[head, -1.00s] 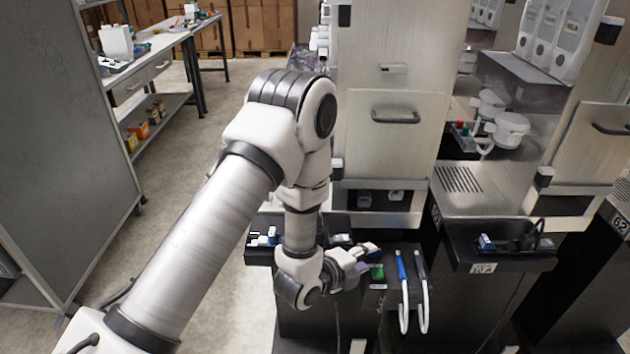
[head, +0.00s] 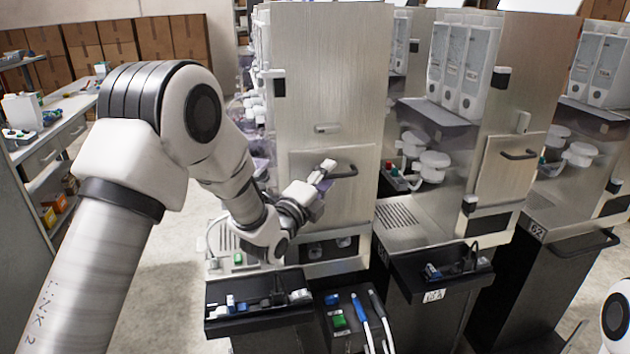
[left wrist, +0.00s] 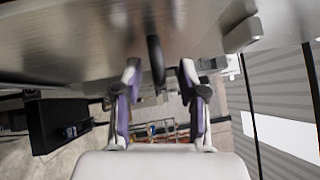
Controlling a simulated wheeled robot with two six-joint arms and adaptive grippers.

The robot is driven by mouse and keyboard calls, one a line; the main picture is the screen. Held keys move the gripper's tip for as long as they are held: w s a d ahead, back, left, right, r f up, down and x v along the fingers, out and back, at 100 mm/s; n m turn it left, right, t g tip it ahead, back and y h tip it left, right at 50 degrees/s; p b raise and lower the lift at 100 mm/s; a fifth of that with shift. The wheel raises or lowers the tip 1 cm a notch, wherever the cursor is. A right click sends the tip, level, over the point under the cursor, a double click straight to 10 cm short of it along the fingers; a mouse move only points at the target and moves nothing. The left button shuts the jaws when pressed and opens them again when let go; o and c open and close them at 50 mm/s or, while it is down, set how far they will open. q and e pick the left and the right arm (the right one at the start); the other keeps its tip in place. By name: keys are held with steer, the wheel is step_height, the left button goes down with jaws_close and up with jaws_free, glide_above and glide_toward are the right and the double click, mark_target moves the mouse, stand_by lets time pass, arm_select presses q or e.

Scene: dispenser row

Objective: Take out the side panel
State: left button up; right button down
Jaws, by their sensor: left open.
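The side panel (head: 304,164) is a pale metal panel with a dark handle (head: 344,174), set in the upright machine at the middle of the head view. In the left wrist view the dark handle (left wrist: 155,55) stands out from the panel surface, between the tips of my left gripper or just ahead of them. My left gripper (head: 325,177) is open and empty at the left end of the handle, its fingers with purple pads parted in the wrist view (left wrist: 159,90). Whether a finger touches the handle I cannot tell. My right gripper is out of view.
Similar machines (head: 485,150) stand to the right. A workbench (head: 45,145) is at the far left.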

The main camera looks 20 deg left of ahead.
arm_select(q)
steer(key=shift+w+d, duration=0.25)
steer(key=shift+w, duration=0.05)
steer(key=shift+s+a, duration=0.1)
steer(key=shift+a, duration=0.05)
jaws_close()
steer(key=shift+r, duration=0.15)
steer(key=shift+r, duration=0.15)
steer(key=shift+r+p, duration=0.5)
steer(key=shift+r, duration=0.95)
